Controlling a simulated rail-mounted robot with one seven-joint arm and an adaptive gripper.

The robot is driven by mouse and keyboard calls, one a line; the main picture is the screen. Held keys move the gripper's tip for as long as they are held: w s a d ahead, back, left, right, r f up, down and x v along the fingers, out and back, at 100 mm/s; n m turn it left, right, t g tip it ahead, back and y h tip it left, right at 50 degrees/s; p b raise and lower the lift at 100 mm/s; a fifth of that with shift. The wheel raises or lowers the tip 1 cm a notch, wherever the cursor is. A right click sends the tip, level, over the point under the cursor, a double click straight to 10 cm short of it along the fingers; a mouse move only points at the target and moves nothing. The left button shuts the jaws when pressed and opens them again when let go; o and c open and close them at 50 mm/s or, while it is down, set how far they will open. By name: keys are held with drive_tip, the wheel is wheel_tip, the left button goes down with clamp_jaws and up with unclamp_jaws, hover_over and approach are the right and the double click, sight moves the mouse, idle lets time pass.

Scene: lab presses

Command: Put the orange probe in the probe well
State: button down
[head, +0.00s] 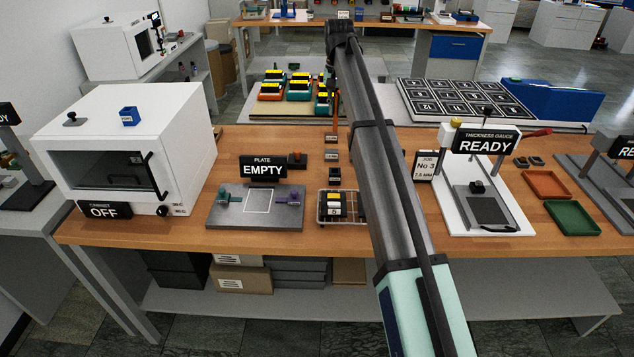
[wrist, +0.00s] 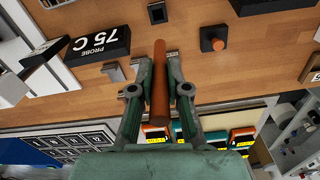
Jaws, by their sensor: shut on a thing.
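My gripper (wrist: 160,75) is shut on the orange probe (wrist: 160,80), a slim rod that lies between its two green fingers in the wrist view. The probe's end reaches a little past the fingertips, over the wooden bench. In the head view the probe (head: 335,108) hangs upright below the end of my arm, partly hidden. A black block with a round orange top (wrist: 213,39) stands apart, to the right of the probe in the wrist view. I cannot tell for sure which block is the probe well.
A small dark square block (wrist: 157,12) and a grey block (wrist: 115,72) sit near the probe. A plate fixture (head: 222,215) with an EMPTY sign, a white cabinet (head: 190,105) and a thickness gauge (head: 450,200) crowd the bench (head: 390,238). Orange and green trays (head: 572,217) lie right.

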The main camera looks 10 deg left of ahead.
drive_tip(key=shift+s+d+f, duration=0.15)
drive_tip(key=shift+f, duration=0.2)
wheel_tip(320, 180, down, 19)
drive_tip(key=p, duration=0.5)
drive_tip(key=shift+d+f, duration=0.1)
drive_tip(key=shift+f, duration=0.05)
drive_tip(key=shift+f, duration=0.1)
drive_tip(key=c, duration=1.2)
unclamp_jaws()
drive_tip(key=shift+o, duration=0.2)
drive_tip(key=shift+r+b, duration=1.45)
drive_tip(key=shift+r, duration=4.7)
